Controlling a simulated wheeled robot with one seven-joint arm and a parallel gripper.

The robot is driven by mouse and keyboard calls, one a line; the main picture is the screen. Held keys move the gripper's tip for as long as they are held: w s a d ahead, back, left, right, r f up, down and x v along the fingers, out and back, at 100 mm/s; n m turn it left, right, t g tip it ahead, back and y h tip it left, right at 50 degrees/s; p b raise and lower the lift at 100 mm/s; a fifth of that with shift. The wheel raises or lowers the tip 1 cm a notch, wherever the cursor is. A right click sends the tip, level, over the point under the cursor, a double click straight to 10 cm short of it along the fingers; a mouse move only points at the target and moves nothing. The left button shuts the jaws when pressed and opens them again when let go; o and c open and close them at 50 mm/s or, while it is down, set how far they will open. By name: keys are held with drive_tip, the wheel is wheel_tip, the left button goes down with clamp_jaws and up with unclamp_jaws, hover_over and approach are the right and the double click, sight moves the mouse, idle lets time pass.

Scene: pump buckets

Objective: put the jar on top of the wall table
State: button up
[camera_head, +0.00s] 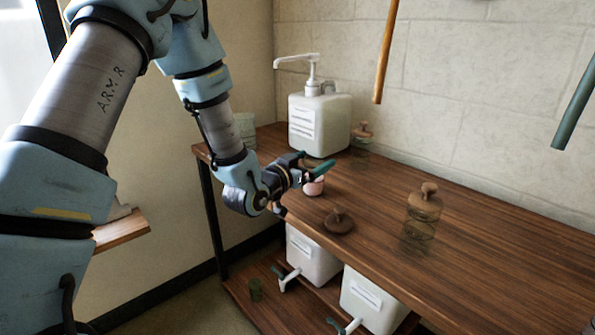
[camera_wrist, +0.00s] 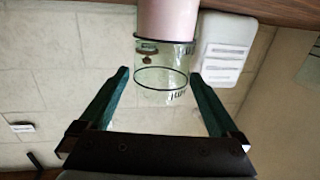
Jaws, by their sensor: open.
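A jar (camera_head: 314,187) with a pink lower part stands on the wooden table (camera_head: 480,240) along the wall, near its front left edge. In the wrist view, where the scene appears upside down, the jar (camera_wrist: 165,22) has a clear glass upper part with an open rim. My gripper (camera_head: 312,170) is open at the jar. Its two green fingers (camera_wrist: 160,74) lie on either side of the glass part in the wrist view; I cannot tell whether they touch it. My gripper hides part of the jar in the head view.
A brown wooden lid (camera_head: 339,221) lies near the jar. Lidded glass jars stand to the right (camera_head: 422,218) and at the back (camera_head: 361,138). A white pump bucket (camera_head: 319,124) stands behind. White containers (camera_head: 314,258) sit on the lower shelf. A small wooden ledge (camera_head: 122,231) is at left.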

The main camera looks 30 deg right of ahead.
drive_tip(key=b+v, duration=0.1)
drive_tip(key=v, duration=0.7)
drive_tip(key=shift+a, duration=0.2)
drive_tip(key=w+a+f+n+y, duration=0.2)
drive_tip(key=w+a+y, duration=0.15)
drive_tip(key=a, duration=0.35)
drive_tip(key=w+a+f+n+t+y, duration=0.1)
drive_tip(key=w+a+f+n+y, duration=0.2)
drive_tip(key=a, duration=0.4)
drive_tip(key=w+a+n+y, duration=0.1)
drive_tip(key=w+a+y, duration=0.2)
drive_tip(key=a+y, duration=0.3)
drive_tip(key=s+a+n+g+y, duration=0.1)
drive_tip(key=s+a+n+g, duration=0.2)
drive_tip(key=a, duration=0.6)
drive_tip(key=s+a+n+g+y, duration=0.2)
drive_tip(key=s+a+n+g, duration=0.1)
drive_tip(key=s+a, duration=0.5)
drive_tip(key=shift+a+r, duration=0.35)
drive_tip(key=shift+a, duration=0.6)
drive_tip(key=shift+s+y, duration=0.15)
drive_tip(key=shift+y, duration=0.1)
